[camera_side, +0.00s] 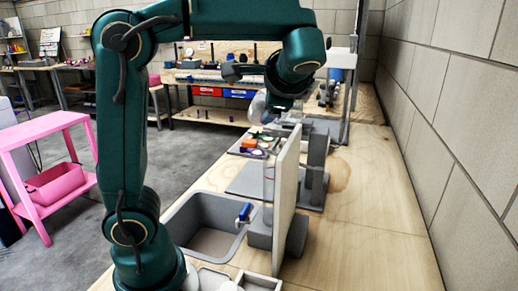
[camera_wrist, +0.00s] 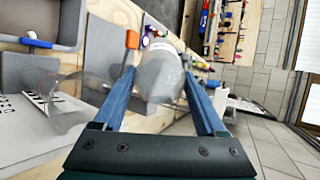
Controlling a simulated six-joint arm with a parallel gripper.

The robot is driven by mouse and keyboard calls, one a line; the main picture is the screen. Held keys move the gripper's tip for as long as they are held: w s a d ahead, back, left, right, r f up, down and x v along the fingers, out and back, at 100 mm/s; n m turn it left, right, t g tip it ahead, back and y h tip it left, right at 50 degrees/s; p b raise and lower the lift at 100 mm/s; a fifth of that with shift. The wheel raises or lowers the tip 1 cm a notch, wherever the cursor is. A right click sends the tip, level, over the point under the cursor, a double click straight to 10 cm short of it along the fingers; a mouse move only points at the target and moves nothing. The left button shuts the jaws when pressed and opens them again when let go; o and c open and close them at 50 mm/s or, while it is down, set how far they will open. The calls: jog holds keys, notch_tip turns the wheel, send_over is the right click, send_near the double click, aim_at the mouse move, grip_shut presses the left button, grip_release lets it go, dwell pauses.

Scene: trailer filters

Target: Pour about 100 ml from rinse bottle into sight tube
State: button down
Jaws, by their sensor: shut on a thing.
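My gripper (camera_wrist: 160,82) has its two blue fingers on either side of a pale grey, translucent bottle (camera_wrist: 163,68), the rinse bottle, and is shut on it. In the side view the bottle (camera_side: 257,104) shows as a pale shape beside my gripper (camera_side: 280,108), partly hidden, held above the bench. Its exact tilt and its liquid level cannot be told. A faint clear upright (camera_side: 268,184) in front of the pale panel looks like the sight tube. A clear rounded shape (camera_wrist: 58,88) shows at the left of the wrist view, near a white lettered panel; I cannot tell whether it is the tube.
The pale upright panel (camera_side: 285,200) stands on the bench beside a grey sink (camera_side: 177,215) with a blue-handled tap (camera_side: 243,213). A tray of small coloured parts (camera_side: 240,151) lies behind. The bench's right side (camera_side: 375,200) is clear up to the block wall.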

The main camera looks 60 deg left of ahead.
jog(key=shift+r+t+y, duration=0.4)
jog(key=shift+r+y, duration=0.05)
jog(key=shift+y, duration=0.65)
dwell(1.4)
jog(key=shift+s+d+r+y+p, duration=0.15)
jog(key=shift+d+r+y+p, duration=0.25)
jog(key=shift+y, duration=0.5)
dwell(1.5)
jog(key=shift+y, duration=0.3)
dwell(0.9)
